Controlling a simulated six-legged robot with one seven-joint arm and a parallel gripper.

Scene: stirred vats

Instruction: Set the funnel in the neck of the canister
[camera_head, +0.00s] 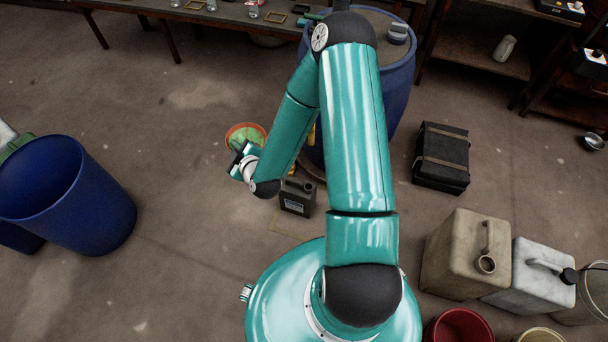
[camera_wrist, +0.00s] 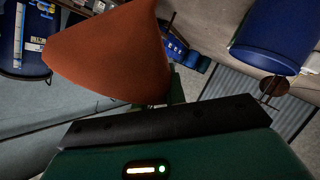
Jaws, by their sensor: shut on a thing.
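The funnel (camera_head: 246,129) shows in the head view as an orange rim with a green inside, partly hidden by my gripper (camera_head: 243,153). In the wrist view the orange-brown funnel (camera_wrist: 115,52) fills the upper left, tilted, just beyond the gripper body. My gripper is shut on it; the fingertips are mostly hidden. A small dark can (camera_head: 297,199) with a label stands just below and right of my gripper.
A white canister (camera_head: 525,285) with a black cap stands beside the beige one. A black case (camera_head: 441,160) lies above them. A blue barrel (camera_head: 398,85) stands behind my arm, an open blue bin (camera_head: 85,205) at left. A red bucket (camera_head: 459,328) is at bottom right. Floor at left-centre is clear.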

